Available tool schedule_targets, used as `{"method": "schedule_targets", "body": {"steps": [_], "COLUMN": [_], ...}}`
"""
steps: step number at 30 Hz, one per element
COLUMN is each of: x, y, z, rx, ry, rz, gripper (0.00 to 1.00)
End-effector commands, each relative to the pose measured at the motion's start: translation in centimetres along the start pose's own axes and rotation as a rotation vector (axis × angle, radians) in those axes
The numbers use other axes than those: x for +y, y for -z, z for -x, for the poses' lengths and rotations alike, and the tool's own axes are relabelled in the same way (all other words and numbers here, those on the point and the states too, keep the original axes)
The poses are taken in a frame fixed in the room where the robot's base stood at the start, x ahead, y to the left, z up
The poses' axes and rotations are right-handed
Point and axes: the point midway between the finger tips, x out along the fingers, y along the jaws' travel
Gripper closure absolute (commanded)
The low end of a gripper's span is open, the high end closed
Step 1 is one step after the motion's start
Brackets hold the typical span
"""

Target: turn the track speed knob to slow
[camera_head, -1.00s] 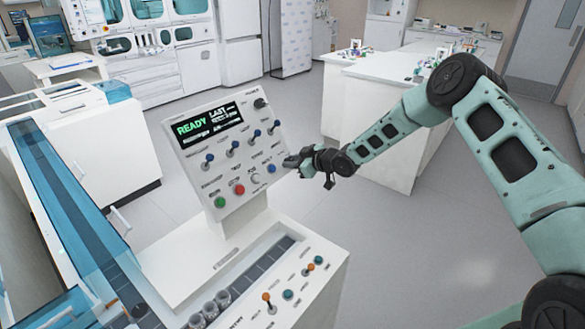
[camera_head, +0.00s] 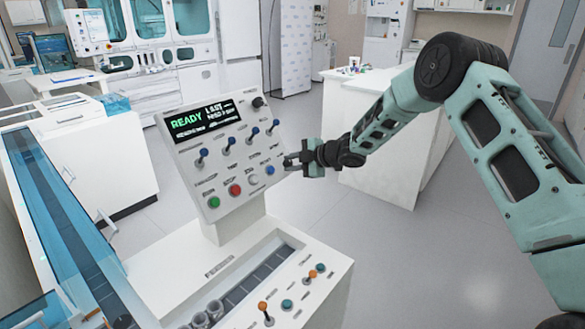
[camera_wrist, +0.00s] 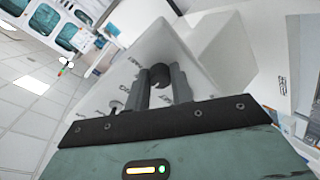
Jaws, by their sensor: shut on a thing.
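The white control panel (camera_head: 226,160) stands tilted on the white track unit, with a lit READY display. My gripper (camera_head: 290,160) is at the panel's lower right edge, beside the blue button (camera_head: 269,169). In the wrist view my gripper (camera_wrist: 160,88) is shut, with a dark round knob (camera_wrist: 159,73) between its fingertips. In the head view the fingers hide this knob. Its label and pointer are too small to read, so I cannot tell its setting. Another black knob (camera_head: 258,102) sits free at the panel's upper right corner.
Several blue-tipped toggles (camera_head: 227,141) stand on the panel, above a green button (camera_head: 213,202) and a red button (camera_head: 235,190). Below are orange-tipped levers (camera_head: 262,306). A white counter (camera_head: 375,150) stands behind my arm. The floor to the right is clear.

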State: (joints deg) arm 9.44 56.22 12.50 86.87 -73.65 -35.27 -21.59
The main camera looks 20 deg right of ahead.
Motion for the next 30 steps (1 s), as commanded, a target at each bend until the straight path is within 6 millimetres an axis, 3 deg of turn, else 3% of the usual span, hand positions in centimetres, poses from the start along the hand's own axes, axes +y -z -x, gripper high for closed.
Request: {"method": "schedule_targets", "body": {"steps": [21,22,24,30], "x": [0.00,0.00,-0.01,0.01], "y": [0.00,-0.01,0.00,-0.01], "z": [0.02,0.02,0.02,0.01], "rx": [0.000,0.000,0.000,0.000], "ry": [0.011,0.011,0.011,0.011], "rz": [0.078,0.078,0.078,0.077], "gripper": [1.00,0.71,0.55,0.55]}}
